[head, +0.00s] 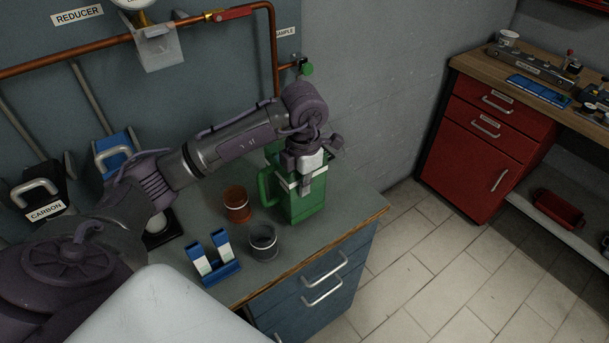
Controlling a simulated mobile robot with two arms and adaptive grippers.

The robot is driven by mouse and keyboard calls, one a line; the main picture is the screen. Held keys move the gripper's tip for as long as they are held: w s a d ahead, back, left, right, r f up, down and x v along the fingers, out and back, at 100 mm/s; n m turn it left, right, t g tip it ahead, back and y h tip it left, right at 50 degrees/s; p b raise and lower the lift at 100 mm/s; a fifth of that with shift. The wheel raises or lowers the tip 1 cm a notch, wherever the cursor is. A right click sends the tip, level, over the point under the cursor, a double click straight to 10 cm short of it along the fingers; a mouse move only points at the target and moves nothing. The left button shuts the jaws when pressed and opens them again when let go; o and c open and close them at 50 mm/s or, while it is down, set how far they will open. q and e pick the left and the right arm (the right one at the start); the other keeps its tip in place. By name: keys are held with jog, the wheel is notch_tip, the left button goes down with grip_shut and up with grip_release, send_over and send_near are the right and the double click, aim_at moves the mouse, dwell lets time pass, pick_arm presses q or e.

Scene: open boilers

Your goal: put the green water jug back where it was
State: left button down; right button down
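The green water jug (301,207) stands upright near the right end of the grey counter, with its handle on its left side. My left arm reaches across from the left. My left gripper (308,182) points down at the jug's upper part and hides much of its top. I cannot tell whether the fingers are closed on the jug or only beside it. The jug seems to rest on the counter. My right gripper is not in view.
An orange cup (237,204), a dark grey cup (263,242) and a blue holder (216,262) stand left of the jug. A copper pipe with a green-knobbed valve (306,68) is behind. The counter's wooden edge (340,236) is close to the jug. A red cabinet (487,150) stands right.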

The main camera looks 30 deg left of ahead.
pick_arm(q)
jog(key=shift+f, duration=0.65)
jog(key=shift+w+f, duration=0.1)
jog(key=shift+f, duration=0.05)
jog(key=shift+f, duration=0.15)
jog(key=c, duration=1.3)
grip_release()
jog(key=shift+s+d, duration=0.1)
jog(key=shift+s, duration=0.1)
